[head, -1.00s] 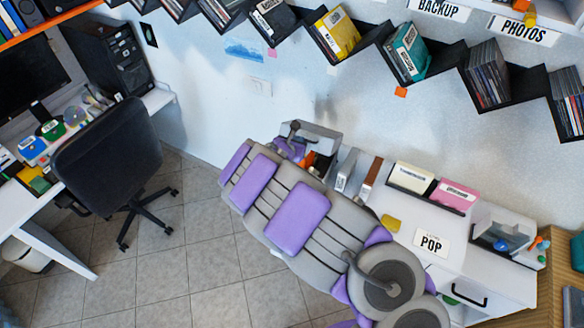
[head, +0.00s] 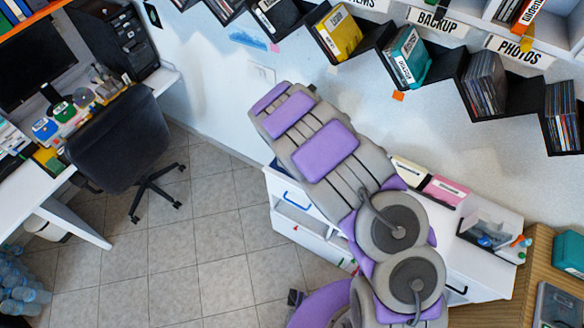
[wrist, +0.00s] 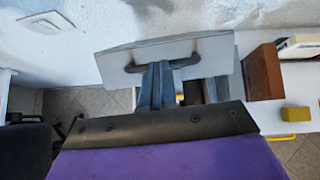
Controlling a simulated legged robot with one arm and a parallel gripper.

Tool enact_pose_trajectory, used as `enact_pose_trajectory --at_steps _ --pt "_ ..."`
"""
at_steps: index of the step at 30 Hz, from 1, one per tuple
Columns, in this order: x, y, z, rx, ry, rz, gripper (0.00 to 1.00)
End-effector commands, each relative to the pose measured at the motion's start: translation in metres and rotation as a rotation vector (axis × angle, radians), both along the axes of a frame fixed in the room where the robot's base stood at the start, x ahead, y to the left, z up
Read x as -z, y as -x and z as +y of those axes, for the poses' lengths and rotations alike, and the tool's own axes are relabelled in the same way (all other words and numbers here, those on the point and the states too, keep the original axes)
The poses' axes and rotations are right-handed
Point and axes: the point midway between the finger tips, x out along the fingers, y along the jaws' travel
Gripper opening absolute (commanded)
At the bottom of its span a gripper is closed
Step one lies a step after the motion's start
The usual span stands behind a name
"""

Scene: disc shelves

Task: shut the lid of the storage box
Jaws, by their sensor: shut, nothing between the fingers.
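In the wrist view, a flat grey panel (wrist: 215,52) with a dark bar handle looks like the lid of the storage box. It stands raised at an angle, and dark and brownish shapes show below it. The box body is mostly hidden behind my wrist. My gripper (wrist: 157,74) is shut and empty, its blue-grey fingers reaching up in front of the handle. Whether they touch it I cannot tell. In the head view my arm covers the gripper and this box.
A brown upright block (wrist: 265,72) and a yellow block (wrist: 296,114) are to the right. A pink bin (head: 446,191) and a clear box (head: 490,222) stand on the white cabinet. An office chair (head: 120,140) is at left; the tiled floor between is clear.

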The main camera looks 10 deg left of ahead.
Motion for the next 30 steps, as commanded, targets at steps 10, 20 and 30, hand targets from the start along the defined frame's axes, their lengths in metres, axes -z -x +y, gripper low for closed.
enact_pose_trajectory --at_steps 10,20,30 --pt "-0.011 -0.018 -0.006 0.003 0.0 0.005 0.0" --pt "-0.013 -0.023 -0.007 0.001 0.0 0.002 0.0" --pt "-0.014 -0.023 -0.007 0.002 0.001 0.0 0.0"
